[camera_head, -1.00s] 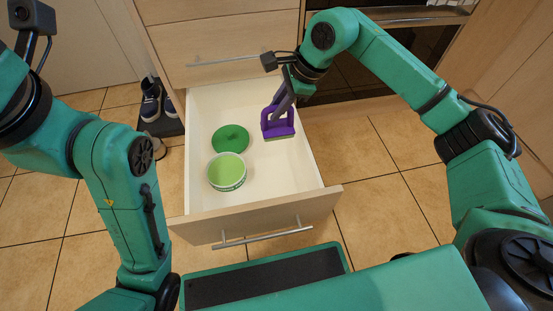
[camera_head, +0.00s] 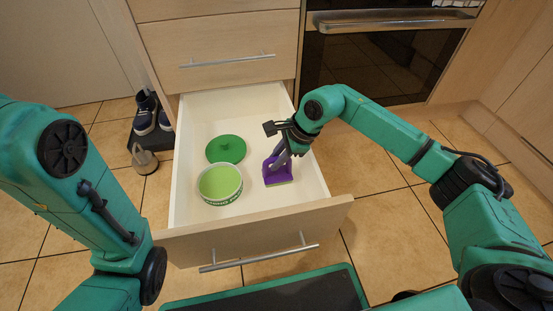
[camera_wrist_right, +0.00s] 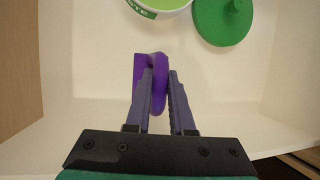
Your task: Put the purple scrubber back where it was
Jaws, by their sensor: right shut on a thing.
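The purple scrubber (camera_head: 278,177) is inside the open drawer (camera_head: 238,246), near its right wall. Its pale underside faces down. It sits at or just above the drawer floor; I cannot tell whether it touches. My right gripper (camera_head: 274,160) reaches down from above and is shut on the scrubber's handle. In the right wrist view the two fingers (camera_wrist_right: 160,76) close around the purple handle (camera_wrist_right: 139,72), and the rest of the scrubber is partly hidden behind them. My left arm shows at the left, but its gripper is out of view.
A light green bowl (camera_head: 219,184) and a dark green round lid (camera_head: 226,149) stand in the drawer, left of the scrubber. Free drawer floor lies behind and in front of it.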

